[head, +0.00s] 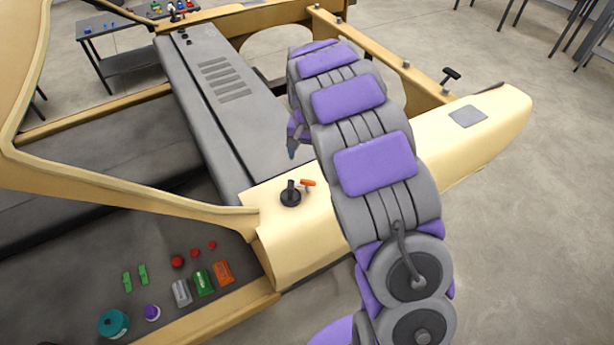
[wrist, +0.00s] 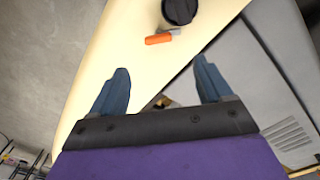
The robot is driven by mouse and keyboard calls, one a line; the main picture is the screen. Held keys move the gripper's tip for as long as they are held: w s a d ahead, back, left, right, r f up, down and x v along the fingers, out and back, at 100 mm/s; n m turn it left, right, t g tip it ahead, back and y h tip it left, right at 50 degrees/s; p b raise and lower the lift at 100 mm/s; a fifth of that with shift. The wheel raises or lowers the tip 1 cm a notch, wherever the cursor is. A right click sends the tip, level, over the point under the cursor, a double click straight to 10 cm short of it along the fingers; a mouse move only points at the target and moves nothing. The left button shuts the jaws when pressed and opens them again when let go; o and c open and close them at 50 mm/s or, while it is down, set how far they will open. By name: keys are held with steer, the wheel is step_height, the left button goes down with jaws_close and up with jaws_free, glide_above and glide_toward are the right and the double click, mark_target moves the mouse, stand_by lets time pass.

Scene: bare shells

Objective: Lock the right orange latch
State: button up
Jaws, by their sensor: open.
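An orange latch (head: 308,183) sits on the cream shell beside a black knob (head: 290,195). In the wrist view the orange latch (wrist: 158,39) lies beyond my fingertips, close to the black knob (wrist: 179,11). My gripper (wrist: 160,80) is open and empty, its two blue fingers apart, with the latch ahead and between them in the picture. In the head view my gripper (head: 292,146) shows only partly at the left side of my purple and grey arm, behind the latch. Most of the gripper is hidden there.
A grey panel with slots (head: 225,90) lies left of my arm. Buttons and switches, including a teal knob (head: 114,323), sit on a dark panel at lower left. A black handle (head: 451,75) stands on the far shell.

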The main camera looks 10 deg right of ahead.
mark_target(307, 180)
step_height(307, 180, down, 11)
steer(key=shift+d+f+p, duration=0.1)
steer(key=shift+d+p, duration=0.05)
steer(key=shift+p, duration=0.4)
steer(key=c, duration=1)
steer(key=shift+c, duration=0.2)
steer(key=shift+n, duration=0.3)
steer(key=n+b, duration=0.2)
steer(key=n, duration=0.1)
steer(key=n+b, duration=0.1)
steer(key=n, duration=0.4)
steer(key=shift+b, duration=0.4)
